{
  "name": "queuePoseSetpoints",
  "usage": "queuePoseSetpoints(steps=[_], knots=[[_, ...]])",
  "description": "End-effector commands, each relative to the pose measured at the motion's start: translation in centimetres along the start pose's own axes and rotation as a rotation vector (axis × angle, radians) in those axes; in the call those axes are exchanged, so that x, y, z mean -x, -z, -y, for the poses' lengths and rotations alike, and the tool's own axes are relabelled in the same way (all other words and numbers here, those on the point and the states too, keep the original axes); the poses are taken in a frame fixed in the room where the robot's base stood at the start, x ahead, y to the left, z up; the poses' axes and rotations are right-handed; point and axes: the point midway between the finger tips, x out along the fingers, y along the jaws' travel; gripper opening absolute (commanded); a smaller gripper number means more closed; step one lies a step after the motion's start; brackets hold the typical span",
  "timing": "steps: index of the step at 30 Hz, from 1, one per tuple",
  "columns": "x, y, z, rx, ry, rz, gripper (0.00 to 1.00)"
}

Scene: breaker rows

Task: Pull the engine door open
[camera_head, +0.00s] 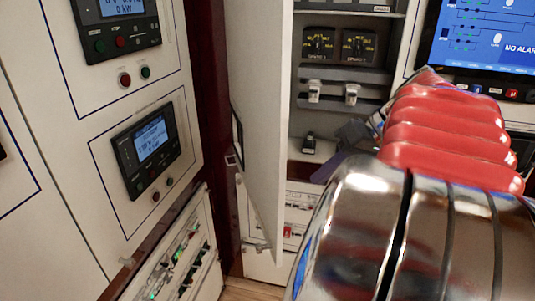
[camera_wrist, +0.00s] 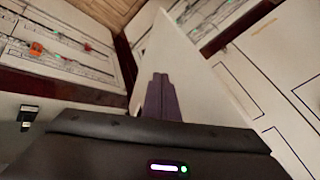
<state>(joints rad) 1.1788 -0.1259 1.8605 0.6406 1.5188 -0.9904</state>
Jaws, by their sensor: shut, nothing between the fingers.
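A white door panel (camera_head: 256,110) stands swung out from the cabinet in the middle of the head view, seen at a steep angle. A narrow lower panel (camera_head: 256,212) stands at its foot, with a small handle or latch. In the wrist view a white panel (camera_wrist: 190,55) rises to a point behind my fingers. I cannot tell which panel is the engine door. My gripper (camera_wrist: 158,78) has its purple fingers together with nothing between them. In the head view my gripper (camera_head: 333,168) is right of the door, partly hidden by my arm. Contact with the panel cannot be told.
Control panels with screens (camera_head: 145,152) and a lower breaker panel (camera_head: 187,254) line the left. Gauges (camera_head: 340,45) and switches sit on the cabinet behind. A monitor (camera_head: 485,38) is at upper right. A bit of wooden floor (camera_head: 250,290) shows between. My arm covers the lower right.

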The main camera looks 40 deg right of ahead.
Motion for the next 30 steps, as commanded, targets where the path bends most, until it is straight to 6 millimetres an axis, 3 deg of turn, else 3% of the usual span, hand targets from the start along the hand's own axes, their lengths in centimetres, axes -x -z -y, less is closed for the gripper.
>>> queuePoseSetpoints(steps=[12,21,30], knots=[[-6.4,-0.1,0.2,0.001,0.001,0.002,0.0],[-7.8,-0.1,3.2,-0.001,-0.001,0.0,0.0],[-7.9,-0.1,3.5,-0.003,-0.002,-0.001,0.0]])
